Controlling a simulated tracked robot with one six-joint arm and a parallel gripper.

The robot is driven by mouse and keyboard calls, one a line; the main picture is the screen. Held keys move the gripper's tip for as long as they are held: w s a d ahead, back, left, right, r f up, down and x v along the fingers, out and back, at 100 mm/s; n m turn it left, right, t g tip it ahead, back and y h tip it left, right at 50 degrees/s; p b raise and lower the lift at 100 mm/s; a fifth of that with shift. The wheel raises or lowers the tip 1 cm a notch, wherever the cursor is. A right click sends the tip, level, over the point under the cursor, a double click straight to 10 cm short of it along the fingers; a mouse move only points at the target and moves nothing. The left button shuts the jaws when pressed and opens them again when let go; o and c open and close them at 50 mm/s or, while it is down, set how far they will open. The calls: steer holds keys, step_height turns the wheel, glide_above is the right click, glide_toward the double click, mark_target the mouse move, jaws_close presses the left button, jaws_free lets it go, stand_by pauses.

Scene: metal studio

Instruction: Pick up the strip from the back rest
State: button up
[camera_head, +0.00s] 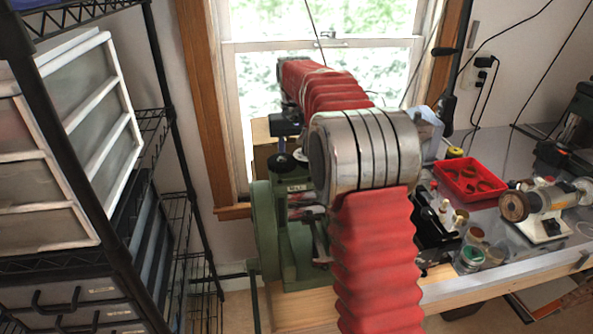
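I cannot make out the strip or the back rest in the head view. My arm, with red ribbed sleeves and a silver banded joint, runs up the middle and reaches away toward the window, hiding part of the bench behind it. I cannot see my gripper's fingers. A green machine (265,235) stands just left of the silver joint, partly hidden by my arm.
A workbench (510,267) runs along the right. On it are a red tray (468,182), a small grinder-like machine (545,205) and several small jars (470,258). A black wire rack (165,130) with white drawers (85,110) fills the left. A window (245,90) is behind.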

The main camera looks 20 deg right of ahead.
jaws_close()
steer(key=shift+r, duration=0.1)
stand_by(0.4)
steer(key=shift+r, duration=0.5)
step_height(320, 180, up, 2)
steer(key=shift+r, duration=0.2)
steer(key=d, duration=1.8)
steer(key=shift+w, duration=0.1)
